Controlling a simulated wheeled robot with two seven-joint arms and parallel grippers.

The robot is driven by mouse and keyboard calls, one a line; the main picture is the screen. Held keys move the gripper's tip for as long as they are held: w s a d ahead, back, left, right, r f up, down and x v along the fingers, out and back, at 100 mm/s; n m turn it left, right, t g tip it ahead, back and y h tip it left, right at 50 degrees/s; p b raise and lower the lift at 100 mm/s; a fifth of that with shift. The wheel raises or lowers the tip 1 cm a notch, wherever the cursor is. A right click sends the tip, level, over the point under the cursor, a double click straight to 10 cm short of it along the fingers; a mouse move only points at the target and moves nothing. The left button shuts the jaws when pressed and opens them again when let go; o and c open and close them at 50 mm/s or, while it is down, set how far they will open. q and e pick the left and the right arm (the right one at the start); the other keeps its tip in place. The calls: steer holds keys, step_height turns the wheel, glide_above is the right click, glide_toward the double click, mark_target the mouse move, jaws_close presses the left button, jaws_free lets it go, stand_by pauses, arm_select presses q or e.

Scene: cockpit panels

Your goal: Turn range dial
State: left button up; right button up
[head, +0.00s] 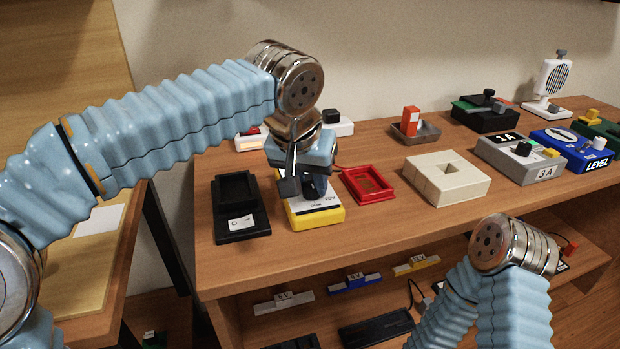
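A yellow meter with a white face (318,215) lies on the wooden table, left of centre. My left gripper (302,188) points down right over it, with its dark fingertips at the upper part of the face. The range dial cannot be made out; the fingers and gripper body cover that part of the meter. Whether the fingers touch or grip the dial is not clear. My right arm (510,250) shows at the lower right, but its gripper is not seen.
A black tray (238,207) stands close left of the meter and a red tray (368,184) close right. Farther right are a cream block with a square hole (447,180), a grey 3A box (519,160) and a blue LEVEL box (570,152). A lower shelf holds labelled blocks.

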arm_select(q)
jaws_close()
